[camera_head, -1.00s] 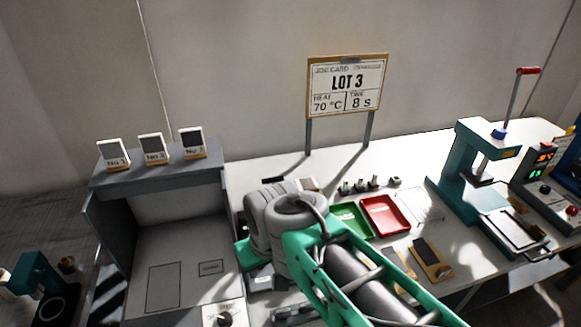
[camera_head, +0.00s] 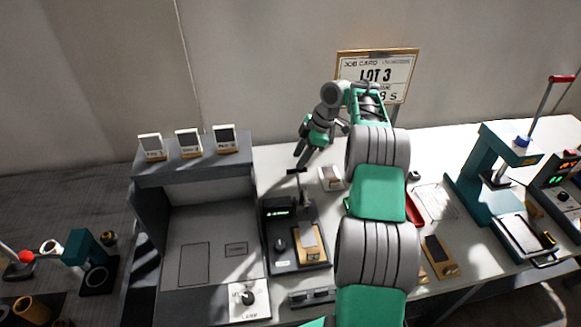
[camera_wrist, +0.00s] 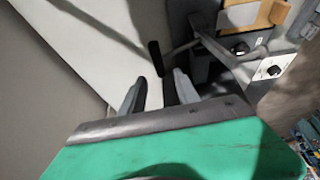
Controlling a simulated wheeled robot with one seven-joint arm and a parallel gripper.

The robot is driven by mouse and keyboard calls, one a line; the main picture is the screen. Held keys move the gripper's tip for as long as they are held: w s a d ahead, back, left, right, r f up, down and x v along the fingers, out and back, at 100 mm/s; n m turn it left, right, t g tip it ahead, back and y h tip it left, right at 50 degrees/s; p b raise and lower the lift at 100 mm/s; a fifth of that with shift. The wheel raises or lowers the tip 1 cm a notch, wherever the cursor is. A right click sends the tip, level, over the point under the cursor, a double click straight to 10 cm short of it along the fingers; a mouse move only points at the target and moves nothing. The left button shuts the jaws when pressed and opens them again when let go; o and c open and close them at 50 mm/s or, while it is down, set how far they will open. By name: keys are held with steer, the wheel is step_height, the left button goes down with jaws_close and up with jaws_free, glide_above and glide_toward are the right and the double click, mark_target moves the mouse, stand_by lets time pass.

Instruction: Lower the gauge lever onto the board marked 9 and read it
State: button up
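The gauge (camera_head: 283,256) is a dark base on the bench with a small lit display (camera_head: 278,212); its reading is too small to make out. A board (camera_head: 308,243) with a pale face and a wooden edge lies on the gauge, and it also shows in the wrist view (camera_wrist: 250,14); I cannot read a 9 on it. The gauge lever (camera_head: 298,172) stands raised with a black handle, and its handle also shows in the wrist view (camera_wrist: 155,57). My gripper (camera_head: 301,155) is above and behind the handle. Its fingers (camera_wrist: 158,84) are apart, with the handle just beyond the tips.
A grey booth (camera_head: 200,240) with several label stands on top is left of the gauge. A knob box (camera_head: 248,299) sits at its front. The job card sign (camera_head: 377,65) stands behind my arm. A teal press (camera_head: 497,172) is at right. My arm hides the bench middle.

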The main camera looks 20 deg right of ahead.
mark_target(291, 171)
steer(key=x, duration=0.7)
steer(key=shift+a+f, duration=0.1)
steer(key=shift+f, duration=0.25)
steer(key=shift+c, duration=0.2)
jaws_close()
steer(key=shift+w, duration=0.1)
stand_by(0.7)
